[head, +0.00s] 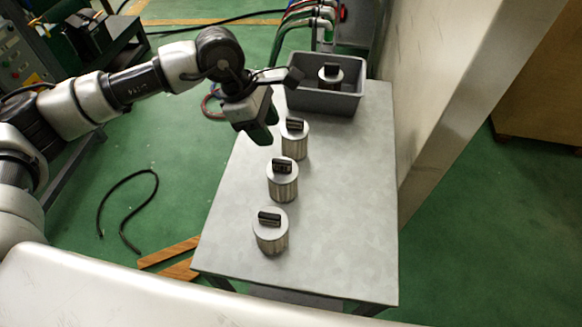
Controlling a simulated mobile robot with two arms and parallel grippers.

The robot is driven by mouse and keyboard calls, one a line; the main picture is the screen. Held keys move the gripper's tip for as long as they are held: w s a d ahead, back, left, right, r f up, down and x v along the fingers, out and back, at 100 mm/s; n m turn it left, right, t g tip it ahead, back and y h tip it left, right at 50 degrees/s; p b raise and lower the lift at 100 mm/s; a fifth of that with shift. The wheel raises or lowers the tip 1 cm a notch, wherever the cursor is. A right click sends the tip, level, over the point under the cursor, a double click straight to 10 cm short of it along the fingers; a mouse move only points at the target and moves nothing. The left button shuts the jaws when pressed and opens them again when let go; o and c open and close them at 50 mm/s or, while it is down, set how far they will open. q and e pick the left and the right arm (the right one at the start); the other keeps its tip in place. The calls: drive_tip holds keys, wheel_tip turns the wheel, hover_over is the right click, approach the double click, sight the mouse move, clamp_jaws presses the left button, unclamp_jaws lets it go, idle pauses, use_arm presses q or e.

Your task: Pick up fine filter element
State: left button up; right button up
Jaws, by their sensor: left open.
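Three grey cylindrical filter elements with black handles stand upright in a row on the grey metal table (345,215): a near one (271,236), a middle one (283,186) and a far one (295,144). Another similar element (330,78) stands in the grey bin at the back of the table. I cannot tell from looks which one is the fine element. My left gripper (262,137) is open and empty, pointing down just left of the far element, above the table's left edge. My right gripper is not in view.
The grey bin (325,101) stands at the table's far end, close behind my left gripper. A pale wall or panel (435,90) rises along the table's right side. Hoses (300,22) run behind the bin. The table's right half is clear. A black cable (128,205) lies on the green floor.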

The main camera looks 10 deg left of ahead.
sight(281, 160)
use_arm(q)
drive_tip(key=x, duration=0.3)
drive_tip(key=shift+s+d+f, duration=0.1)
drive_tip(key=shift+s+f, duration=0.15)
drive_tip(key=shift+s, duration=0.15)
drive_tip(key=shift+d+f+p, duration=0.1)
drive_tip(key=shift+f+p, duration=0.15)
drive_tip(key=shift+p, duration=0.05)
drive_tip(key=shift+d+f, duration=0.1)
drive_tip(key=shift+f, duration=0.2)
drive_tip(key=x, duration=0.1)
drive_tip(key=p+x, duration=0.1)
drive_tip(key=x, duration=0.1)
drive_tip(key=shift+s+f+p, duration=0.3)
drive_tip(key=shift+d+f, duration=0.25)
drive_tip(key=shift+f, duration=0.25)
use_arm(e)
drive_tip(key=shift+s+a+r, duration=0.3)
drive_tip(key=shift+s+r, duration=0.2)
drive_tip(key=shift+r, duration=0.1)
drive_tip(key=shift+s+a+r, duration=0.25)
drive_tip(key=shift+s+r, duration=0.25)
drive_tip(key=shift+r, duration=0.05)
use_arm(q)
clamp_jaws()
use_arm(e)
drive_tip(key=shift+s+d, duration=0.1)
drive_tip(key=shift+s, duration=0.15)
